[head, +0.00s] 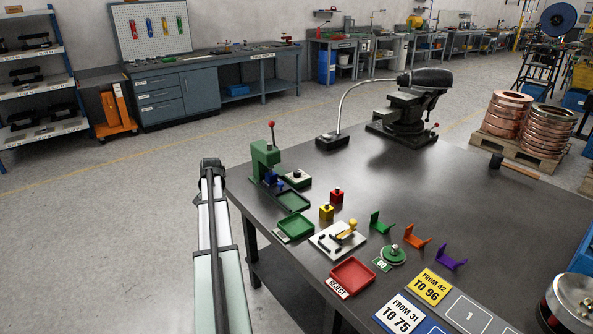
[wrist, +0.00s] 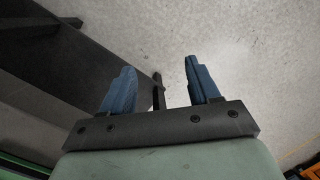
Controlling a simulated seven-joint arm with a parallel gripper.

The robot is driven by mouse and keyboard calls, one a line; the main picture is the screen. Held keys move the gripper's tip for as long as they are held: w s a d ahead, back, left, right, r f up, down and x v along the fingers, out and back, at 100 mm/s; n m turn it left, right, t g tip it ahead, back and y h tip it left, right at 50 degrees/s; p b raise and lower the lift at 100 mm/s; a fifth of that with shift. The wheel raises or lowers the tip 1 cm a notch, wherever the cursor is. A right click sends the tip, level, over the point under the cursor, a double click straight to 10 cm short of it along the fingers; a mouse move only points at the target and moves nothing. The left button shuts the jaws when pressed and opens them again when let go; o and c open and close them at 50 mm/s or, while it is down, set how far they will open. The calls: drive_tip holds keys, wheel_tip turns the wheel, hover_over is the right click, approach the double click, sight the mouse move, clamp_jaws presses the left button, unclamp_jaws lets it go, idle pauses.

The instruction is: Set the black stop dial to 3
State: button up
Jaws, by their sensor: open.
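A green hand press (head: 264,158) with a red-knobbed lever stands at the near-left edge of the dark table. Beside its base is a small pale block (head: 297,180) with a dark round top, which may be the black stop dial; its markings are too small to read. My gripper (wrist: 161,88) is open and empty in the wrist view, its two blue fingers spread over bare floor. In the head view my arm extends at the left, off the table edge, and the fingers cannot be made out. The gripper is apart from the press.
A vise (head: 404,115) and lamp stand behind. The table centre is clear.

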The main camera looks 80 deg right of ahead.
drive_tip(key=s+d+r+m+t+h, duration=0.1)
drive_tip(key=s+d+r+m, duration=0.1)
drive_tip(key=s+d+r, duration=0.75)
drive_tip(key=s+d+r+m+h, duration=0.1)
drive_tip(key=s+d+r+m, duration=0.1)
drive_tip(key=s+d+r, duration=0.75)
drive_tip(key=m+g, duration=0.2)
drive_tip(key=m, duration=0.1)
hover_over(297, 171)
wheel_tip(297, 171, down, 13)
drive_tip(key=shift+a, duration=0.15)
drive_tip(key=c, duration=1)
drive_tip(key=shift+n, duration=0.3)
drive_tip(key=shift+c, duration=0.2)
